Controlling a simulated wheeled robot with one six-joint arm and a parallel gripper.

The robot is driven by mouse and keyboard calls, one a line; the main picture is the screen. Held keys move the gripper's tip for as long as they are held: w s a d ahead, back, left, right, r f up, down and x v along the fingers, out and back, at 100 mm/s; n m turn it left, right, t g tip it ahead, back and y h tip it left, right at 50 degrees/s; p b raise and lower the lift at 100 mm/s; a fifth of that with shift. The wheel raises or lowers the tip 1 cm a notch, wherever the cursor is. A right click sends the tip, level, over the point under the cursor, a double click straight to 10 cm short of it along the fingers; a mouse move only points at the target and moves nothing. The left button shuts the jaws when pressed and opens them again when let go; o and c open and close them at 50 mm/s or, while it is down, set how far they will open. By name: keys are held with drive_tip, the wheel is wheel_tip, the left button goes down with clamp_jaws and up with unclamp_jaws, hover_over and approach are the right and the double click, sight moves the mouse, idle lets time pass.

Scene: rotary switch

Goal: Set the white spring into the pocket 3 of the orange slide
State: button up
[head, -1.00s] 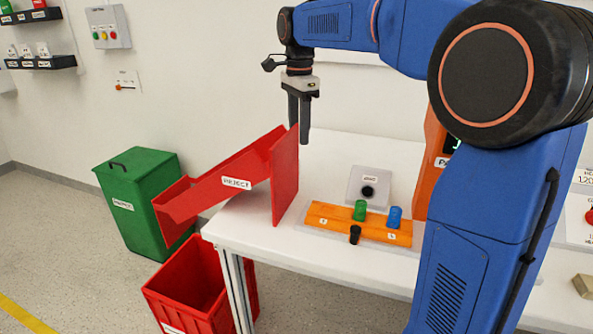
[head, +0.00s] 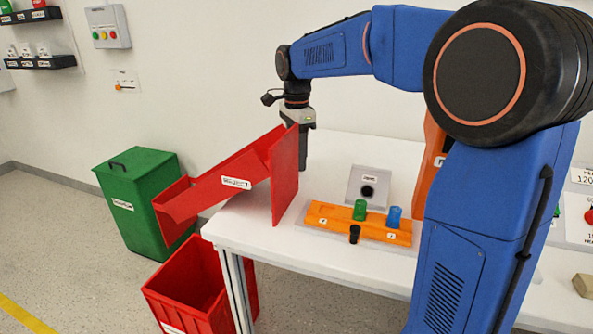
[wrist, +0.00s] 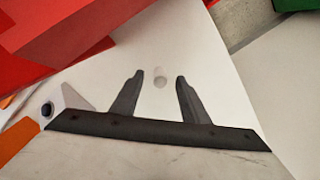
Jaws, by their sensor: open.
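A small pale cylinder, which looks like the white spring (wrist: 160,77), stands on the white table in the wrist view, between and beyond my fingertips. My gripper (wrist: 157,78) is open and empty; in the head view it (head: 304,165) points down behind the red chute, and the spring is hidden there. The orange slide (head: 330,215) lies on the table to the right, holding a green cylinder (head: 360,210) and a blue cylinder (head: 394,217), with a black knob (head: 354,234) at its front. Its pocket numbers are too small to read surely.
The red reject chute (head: 285,180) stands close in front of my gripper. A grey block with a black round part (head: 368,190) sits behind the slide. An orange housing (head: 432,160) stands to the right. A red crate (head: 195,290) and green bin (head: 140,200) are on the floor.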

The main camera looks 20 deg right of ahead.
clamp_jaws()
